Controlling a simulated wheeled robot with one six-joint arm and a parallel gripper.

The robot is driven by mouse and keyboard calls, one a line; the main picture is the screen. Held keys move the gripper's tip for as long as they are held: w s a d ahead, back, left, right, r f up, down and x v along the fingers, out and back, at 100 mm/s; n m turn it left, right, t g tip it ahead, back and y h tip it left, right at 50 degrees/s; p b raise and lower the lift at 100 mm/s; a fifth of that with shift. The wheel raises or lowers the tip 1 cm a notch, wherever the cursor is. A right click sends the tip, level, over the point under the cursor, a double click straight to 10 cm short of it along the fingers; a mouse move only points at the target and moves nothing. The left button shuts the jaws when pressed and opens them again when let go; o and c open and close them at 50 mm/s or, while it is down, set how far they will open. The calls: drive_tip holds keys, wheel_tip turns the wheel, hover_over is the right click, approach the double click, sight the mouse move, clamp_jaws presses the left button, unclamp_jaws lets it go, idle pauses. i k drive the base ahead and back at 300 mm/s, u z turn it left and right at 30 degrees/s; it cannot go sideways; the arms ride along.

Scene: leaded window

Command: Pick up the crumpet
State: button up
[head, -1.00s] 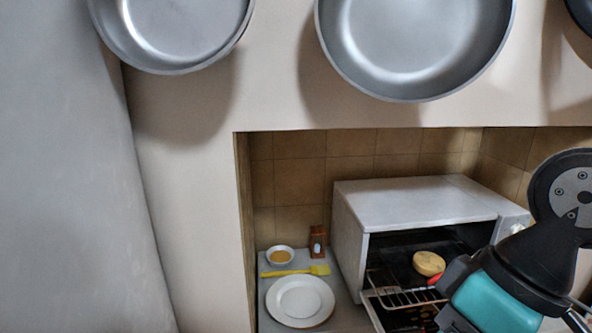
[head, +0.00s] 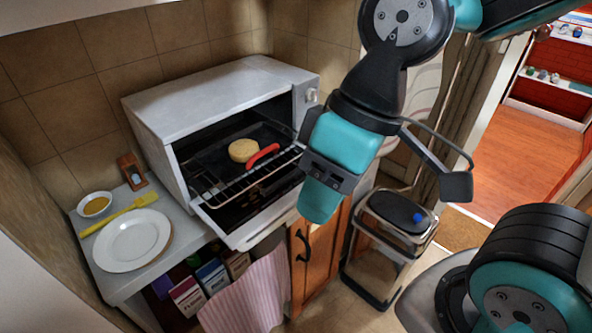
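The crumpet (head: 243,150) is a round, pale golden disc. It lies on a dark tray inside the open toaster oven (head: 215,95), beside a red handle (head: 263,155). A wire rack (head: 250,183) shows at the oven's mouth, above the lowered door. My gripper (head: 391,181) is in front of the oven to the right, apart from the crumpet. Its dark fingers look spread apart, and nothing shows between them. The teal body of the gripper partly covers the left finger.
A metal-framed stand (head: 398,212) stands on the floor right of the cupboard (head: 308,258). A doorway opens at right.

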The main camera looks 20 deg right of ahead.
sight(240, 150)
drive_tip(key=k, duration=0.5)
drive_tip(key=z, duration=1.35)
drive_tip(key=i, duration=1)
drive_tip(key=u, duration=3.1)
